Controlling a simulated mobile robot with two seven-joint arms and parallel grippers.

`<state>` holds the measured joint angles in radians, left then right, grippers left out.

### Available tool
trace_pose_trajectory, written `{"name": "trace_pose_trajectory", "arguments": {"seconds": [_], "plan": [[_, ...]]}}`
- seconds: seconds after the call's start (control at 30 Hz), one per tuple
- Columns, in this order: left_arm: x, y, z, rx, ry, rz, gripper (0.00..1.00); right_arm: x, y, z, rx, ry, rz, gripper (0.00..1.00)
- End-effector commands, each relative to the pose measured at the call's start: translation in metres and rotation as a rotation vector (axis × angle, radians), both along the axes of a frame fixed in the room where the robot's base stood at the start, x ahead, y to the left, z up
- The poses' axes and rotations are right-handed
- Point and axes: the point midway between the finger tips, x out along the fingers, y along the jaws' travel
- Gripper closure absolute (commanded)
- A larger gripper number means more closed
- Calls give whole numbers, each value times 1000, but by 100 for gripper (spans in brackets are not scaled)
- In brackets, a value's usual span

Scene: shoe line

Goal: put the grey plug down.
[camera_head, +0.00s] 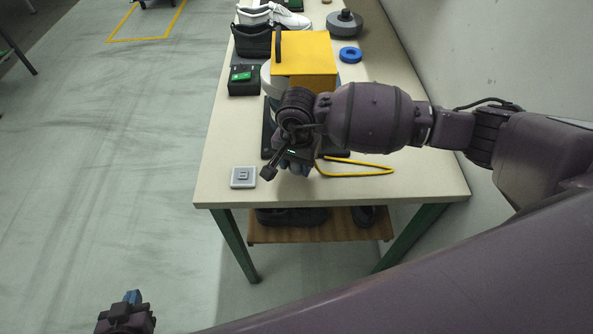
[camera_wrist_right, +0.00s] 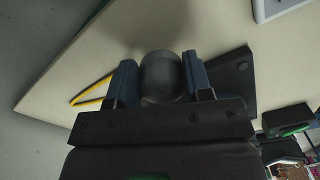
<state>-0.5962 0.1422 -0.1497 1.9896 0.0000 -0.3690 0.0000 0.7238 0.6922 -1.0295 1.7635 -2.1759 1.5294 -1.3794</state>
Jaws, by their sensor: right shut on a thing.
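The grey plug (camera_wrist_right: 161,77) is a dark rounded piece between the two blue fingers of my right gripper (camera_wrist_right: 160,82), which is shut on it. In the head view my right gripper (camera_head: 292,166) hangs over the near part of the table, and my own wrist mostly hides the plug there. I cannot tell whether the plug touches the table. My left gripper (camera_head: 132,298) is at the bottom left, low and away from the table; its finger opening cannot be made out.
A pale square plate with a grey centre (camera_head: 243,178) lies at the table's near left corner. A yellow loop (camera_head: 358,169) lies right of my right gripper. A dark flat piece (camera_head: 267,140) lies under it. Behind stand a yellow box (camera_head: 305,55), shoes (camera_head: 252,40) and a blue ring (camera_head: 350,55).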

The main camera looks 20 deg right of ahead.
Motion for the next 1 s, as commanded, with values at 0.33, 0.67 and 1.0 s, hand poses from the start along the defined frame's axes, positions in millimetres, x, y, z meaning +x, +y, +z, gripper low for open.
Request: {"name": "trace_pose_trajectory", "arguments": {"seconds": [0.33,0.67,1.0], "plan": [[0,0,1,-1,0,1,100,-1,0,-36,0,1,1,97],[-5,1,-5,-1,10,3,100,0,0,-39,-1,1,1,97],[-5,0,-4,-1,8,3,100,-1,0,-38,0,1,1,28]]}}
